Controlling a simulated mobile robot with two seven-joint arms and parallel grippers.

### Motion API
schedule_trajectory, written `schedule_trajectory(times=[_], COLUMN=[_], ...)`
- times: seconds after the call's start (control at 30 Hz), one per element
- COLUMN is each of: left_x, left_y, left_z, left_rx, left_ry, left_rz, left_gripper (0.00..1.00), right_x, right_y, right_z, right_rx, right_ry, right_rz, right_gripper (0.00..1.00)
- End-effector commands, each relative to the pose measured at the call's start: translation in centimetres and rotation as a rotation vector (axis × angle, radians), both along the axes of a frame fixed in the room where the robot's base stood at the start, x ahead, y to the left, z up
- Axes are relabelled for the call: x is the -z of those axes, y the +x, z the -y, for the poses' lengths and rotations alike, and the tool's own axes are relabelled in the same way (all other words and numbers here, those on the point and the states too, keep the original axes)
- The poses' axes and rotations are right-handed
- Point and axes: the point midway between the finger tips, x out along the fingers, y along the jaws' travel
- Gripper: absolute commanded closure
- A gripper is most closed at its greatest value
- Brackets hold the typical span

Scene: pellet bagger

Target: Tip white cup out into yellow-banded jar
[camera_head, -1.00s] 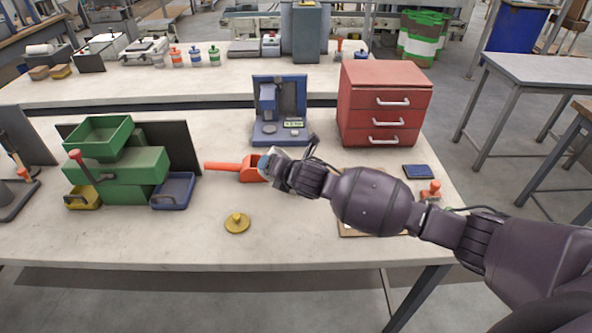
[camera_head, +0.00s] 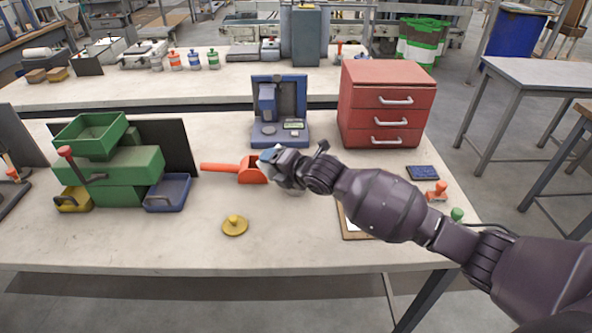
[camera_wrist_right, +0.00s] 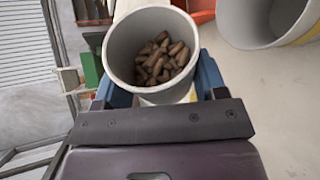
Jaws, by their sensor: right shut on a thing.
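The white cup (camera_wrist_right: 150,50) holds several brown pellets in the right wrist view, its mouth facing the camera. My right gripper (camera_wrist_right: 160,88) is shut on it, with a blue finger on each side. In the head view the right gripper (camera_head: 272,162) is above the table beside the orange scoop, and its own links mostly hide the cup. The yellow-banded jar (camera_wrist_right: 236,24) is partly in the right wrist view at top right, beside the cup, its mouth open and a bit of yellow showing. In the head view the arm mostly hides the jar. My left gripper is out of view.
An orange scoop (camera_head: 252,172) lies beside the right gripper. A yellow knobbed lid (camera_head: 235,226) lies in front. A blue scale (camera_head: 280,132) and red drawers (camera_head: 386,105) stand behind. A green hopper unit (camera_head: 110,170) stands left.

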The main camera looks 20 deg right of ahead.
Motion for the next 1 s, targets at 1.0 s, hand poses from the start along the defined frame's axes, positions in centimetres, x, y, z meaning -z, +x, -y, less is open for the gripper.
schedule_trajectory(times=[1.0], left_x=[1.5], left_y=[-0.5], left_z=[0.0], left_rx=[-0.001], left_ry=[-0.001], left_rz=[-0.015], left_gripper=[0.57], right_x=[-0.8], right_y=[0.1], right_z=[0.3], right_rx=[0.0], right_ry=[0.134], right_rz=[-0.031], right_gripper=[0.61])
